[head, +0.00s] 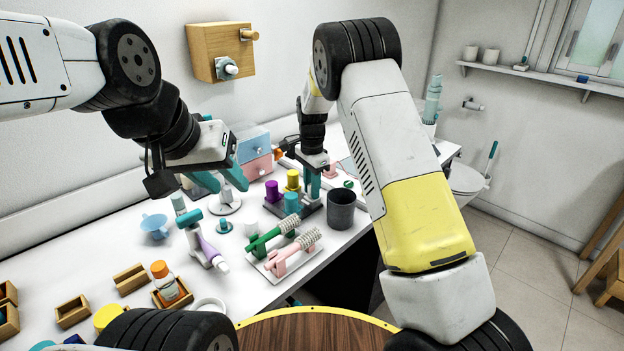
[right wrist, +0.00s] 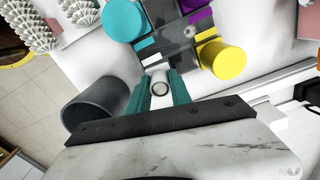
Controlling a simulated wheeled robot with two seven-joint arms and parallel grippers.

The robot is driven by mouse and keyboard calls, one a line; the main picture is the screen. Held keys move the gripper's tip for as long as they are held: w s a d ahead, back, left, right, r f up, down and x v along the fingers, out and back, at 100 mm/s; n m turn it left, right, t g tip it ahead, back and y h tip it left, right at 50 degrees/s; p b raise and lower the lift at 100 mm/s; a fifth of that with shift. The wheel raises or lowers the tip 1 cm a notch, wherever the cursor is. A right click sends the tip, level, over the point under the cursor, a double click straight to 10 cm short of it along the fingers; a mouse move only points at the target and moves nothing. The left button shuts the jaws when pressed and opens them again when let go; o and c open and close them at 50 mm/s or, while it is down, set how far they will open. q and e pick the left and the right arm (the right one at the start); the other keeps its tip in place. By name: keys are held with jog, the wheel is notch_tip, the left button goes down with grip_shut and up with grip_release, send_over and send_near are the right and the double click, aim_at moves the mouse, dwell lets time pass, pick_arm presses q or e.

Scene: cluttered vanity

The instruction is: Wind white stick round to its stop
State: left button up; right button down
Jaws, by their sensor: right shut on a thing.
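The white stick (right wrist: 160,88) shows nearly end-on in the right wrist view, between the teal fingers of my right gripper (right wrist: 160,92). The fingers are shut on it. It stands at the edge of a dark base (right wrist: 180,50) bearing purple, yellow and teal cylinders. In the head view my right gripper (head: 314,184) points down at the far end of that base, and the stick is hidden there. My left gripper (head: 222,178) is on the left with its teal fingers apart, close to a white cone on a round base (head: 226,207); whether they touch cannot be told.
A dark grey cup (head: 341,209) stands close to the right of the base. A rack with green and pink brushes (head: 283,260) is in front. Blue and pink drawers (head: 256,152) stand behind. A blue cup (head: 155,226) and several wooden boxes (head: 131,279) lie left.

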jog(key=c, duration=1.1)
grip_release()
jog(key=shift+c, duration=0.2)
notch_tip(320, 180, up, 8)
jog(key=shift+f, duration=0.2)
jog(key=shift+r, duration=0.15)
